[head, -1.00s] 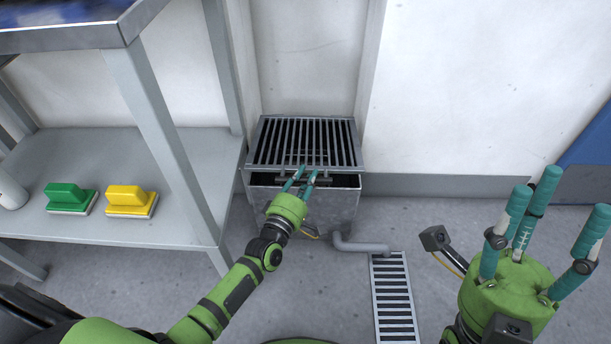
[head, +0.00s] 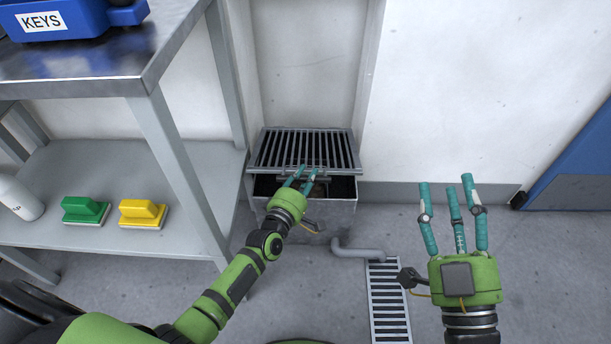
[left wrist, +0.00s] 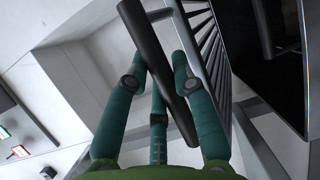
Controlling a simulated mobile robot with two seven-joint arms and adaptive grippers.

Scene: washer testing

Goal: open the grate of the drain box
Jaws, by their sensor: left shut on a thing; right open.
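The drain box (head: 325,207) is a grey metal box against the wall. Its barred grate (head: 288,148) is tilted up at the front, with a dark gap between it and the box rim. My left gripper (head: 301,177) is at the grate's front edge, shut on the grate's handle bar. In the left wrist view the dark handle (left wrist: 150,55) runs between the teal fingers, with the grate bars (left wrist: 208,45) behind. My right gripper (head: 453,198) is open and empty, its fingers pointing up, to the right of the box.
A metal table (head: 165,145) stands at left with a blue KEYS box (head: 85,18) on top. Its lower shelf holds a green brush (head: 85,210), a yellow brush (head: 143,213) and a white bottle (head: 20,198). A pipe (head: 358,250) leads to a floor drain (head: 388,300).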

